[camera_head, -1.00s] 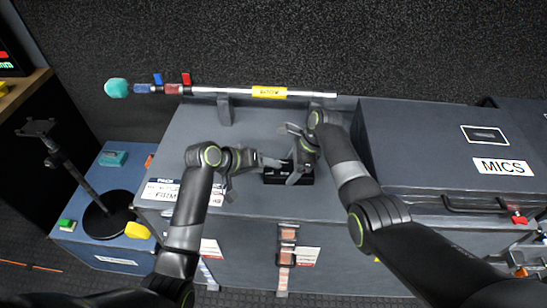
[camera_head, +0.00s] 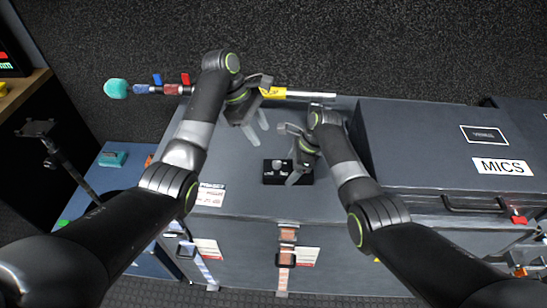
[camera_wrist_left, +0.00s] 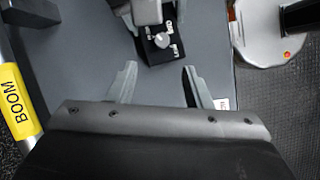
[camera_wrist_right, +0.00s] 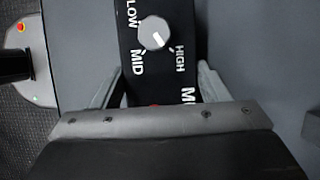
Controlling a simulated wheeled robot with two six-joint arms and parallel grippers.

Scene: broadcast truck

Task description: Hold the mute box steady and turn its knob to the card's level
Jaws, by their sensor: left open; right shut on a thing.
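The black mute box (camera_head: 272,179) lies on the grey case top (camera_head: 232,175). My right gripper (camera_head: 297,162) is shut on it; in the right wrist view the box (camera_wrist_right: 135,88) sits between the fingers. Its round grey knob (camera_wrist_right: 154,33) is ringed by LOW, MID and HIGH labels, and the white pointer mark aims roughly toward HIGH. My left gripper (camera_head: 258,128) is open and empty, behind and left of the box. In the left wrist view the box (camera_wrist_left: 155,50) is beyond its fingers. A white card (camera_head: 210,195) lies at the case's front left, partly covered by my left arm; its print is unreadable.
A boom pole with a yellow label (camera_head: 273,92) runs along the back edge of the case. A closed MICS case (camera_head: 440,150) stands to the right. A phone-type stand (camera_head: 40,130) is at the left. The case top between left gripper and card is clear.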

